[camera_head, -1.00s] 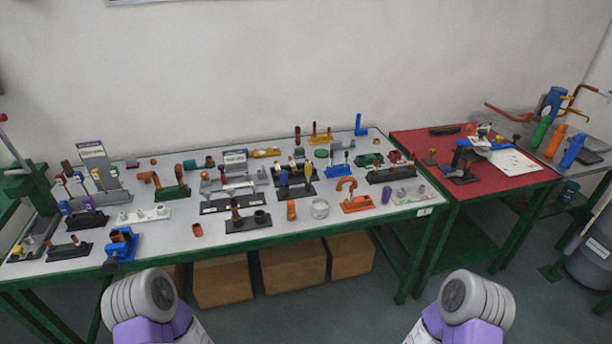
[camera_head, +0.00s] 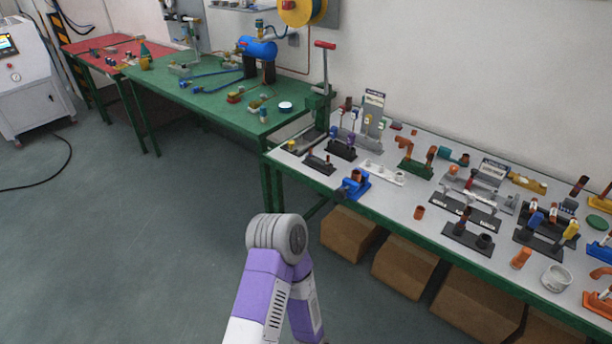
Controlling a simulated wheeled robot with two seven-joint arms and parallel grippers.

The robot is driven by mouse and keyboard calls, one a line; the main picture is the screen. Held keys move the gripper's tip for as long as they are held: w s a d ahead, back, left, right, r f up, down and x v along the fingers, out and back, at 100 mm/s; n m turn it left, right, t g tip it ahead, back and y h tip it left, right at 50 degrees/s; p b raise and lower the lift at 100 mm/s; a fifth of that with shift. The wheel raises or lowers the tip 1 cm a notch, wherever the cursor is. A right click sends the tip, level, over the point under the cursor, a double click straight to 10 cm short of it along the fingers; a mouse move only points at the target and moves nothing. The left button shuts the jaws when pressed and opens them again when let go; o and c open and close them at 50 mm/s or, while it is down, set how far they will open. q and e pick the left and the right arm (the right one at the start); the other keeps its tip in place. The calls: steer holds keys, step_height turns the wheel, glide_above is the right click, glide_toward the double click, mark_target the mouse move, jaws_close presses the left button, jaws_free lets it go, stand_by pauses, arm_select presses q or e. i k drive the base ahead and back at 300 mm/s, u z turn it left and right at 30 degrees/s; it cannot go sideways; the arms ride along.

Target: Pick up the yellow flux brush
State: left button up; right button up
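A yellow-handled tool (camera_head: 571,232) stands in a black holder (camera_head: 540,240) on the long grey-topped table, at the right of the head view. It may be the yellow flux brush, but it is too small to tell. A blue-handled tool (camera_head: 536,220) stands beside it. A purple and white part of one of my arms shows at the bottom centre, away from the table. Neither gripper is in view.
The grey-topped table (camera_head: 395,205) carries several holders and loose parts. Cardboard boxes (camera_head: 404,265) sit beneath it. A green table (camera_head: 185,95) with a blue tank (camera_head: 258,48) stands further left. Open floor (camera_head: 120,240) fills the lower left.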

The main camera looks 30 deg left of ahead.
mark_target(572, 228)
steer(key=z, duration=0.7)
steer(key=k, duration=0.45)
steer(key=z, duration=0.25)
steer(key=i, duration=1.6)
steer(key=u, duration=0.95)
